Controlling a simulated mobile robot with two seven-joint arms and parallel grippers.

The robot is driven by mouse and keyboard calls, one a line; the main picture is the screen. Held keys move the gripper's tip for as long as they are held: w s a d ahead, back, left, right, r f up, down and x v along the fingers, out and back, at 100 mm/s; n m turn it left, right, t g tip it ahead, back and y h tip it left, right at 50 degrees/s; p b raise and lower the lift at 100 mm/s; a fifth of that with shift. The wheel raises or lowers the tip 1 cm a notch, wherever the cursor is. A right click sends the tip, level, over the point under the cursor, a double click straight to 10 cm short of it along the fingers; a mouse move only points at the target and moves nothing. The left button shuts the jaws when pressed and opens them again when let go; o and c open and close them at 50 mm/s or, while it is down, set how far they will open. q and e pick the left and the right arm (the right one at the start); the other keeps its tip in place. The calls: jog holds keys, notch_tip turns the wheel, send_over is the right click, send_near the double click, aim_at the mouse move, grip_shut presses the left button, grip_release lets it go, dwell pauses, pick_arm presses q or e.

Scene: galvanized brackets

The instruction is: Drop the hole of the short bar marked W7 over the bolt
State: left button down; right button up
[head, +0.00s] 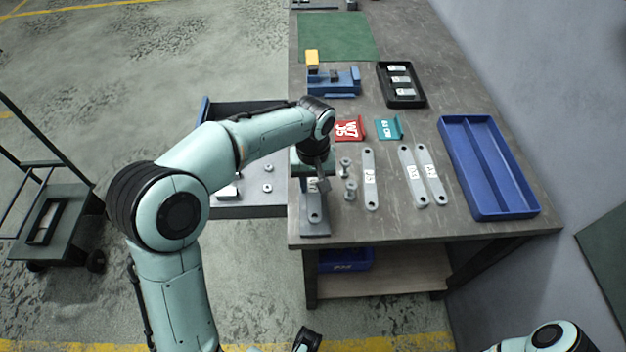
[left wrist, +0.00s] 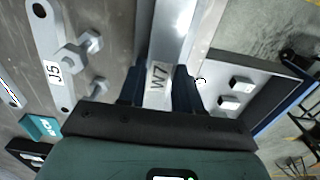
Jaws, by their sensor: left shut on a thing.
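The short grey bar marked W7 (left wrist: 157,78) is between the dark fingers of my left gripper (left wrist: 160,92) in the left wrist view. The gripper is shut on it. In the head view my left gripper (head: 318,180) is at the table's left edge, with the bar's round hole towards the near side. A grey metal piece (head: 315,229) lies below the bar. I cannot tell whether they touch. Loose bolts (head: 350,190) stand just right of the gripper. I cannot make out a bolt under the bar's hole. My right gripper's fingers do not show.
Bar J5 (head: 369,190) and two more bars (head: 412,185) lie to the right. Beyond are a blue divided tray (head: 474,165), red (head: 349,130) and teal (head: 389,128) label stands, a blue vise-like fixture (head: 333,82) and a black tray (head: 402,102). The near-right tabletop is clear.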

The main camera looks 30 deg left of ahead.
pick_arm(q)
jog(key=shift+f+b, duration=0.35)
jog(key=shift+f, duration=0.25)
jog(key=c, duration=0.7)
grip_release()
jog(key=shift+r, duration=0.1)
notch_tip(320, 180, up, 13)
jog(key=p, duration=0.2)
jog(key=shift+p, duration=0.3)
